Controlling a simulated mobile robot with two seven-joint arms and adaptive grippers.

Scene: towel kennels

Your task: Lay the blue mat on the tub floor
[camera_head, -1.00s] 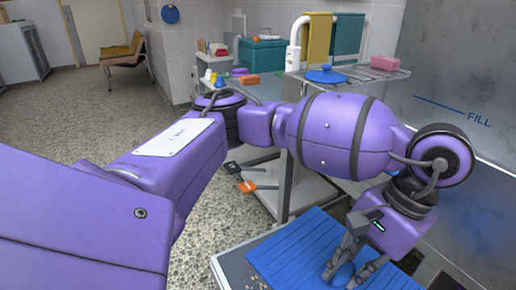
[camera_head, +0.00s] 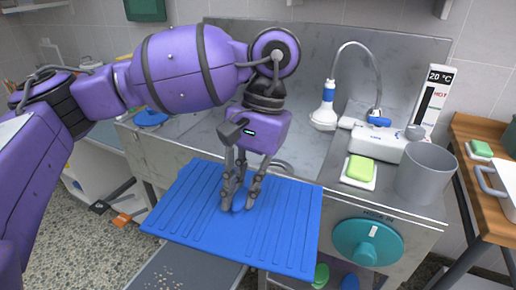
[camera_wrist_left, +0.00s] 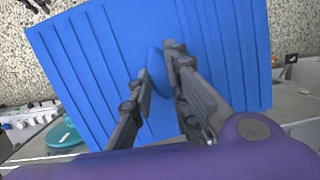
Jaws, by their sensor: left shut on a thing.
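The blue ribbed mat (camera_head: 285,225) is held roughly flat in the air, over the front edge of the grey metal tub (camera_head: 300,125). My left gripper (camera_head: 237,205) points down at the mat's middle and is shut on it. The left wrist view shows the mat (camera_wrist_left: 220,50) filling most of the picture, with my left gripper's fingers (camera_wrist_left: 158,65) closed on a raised blue part at its middle. The mat hides the tub's front rim and part of the tub floor. My right gripper is not in view.
A teal dial (camera_head: 368,242) is on the front panel. A wooden side table (camera_head: 480,135) stands at right.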

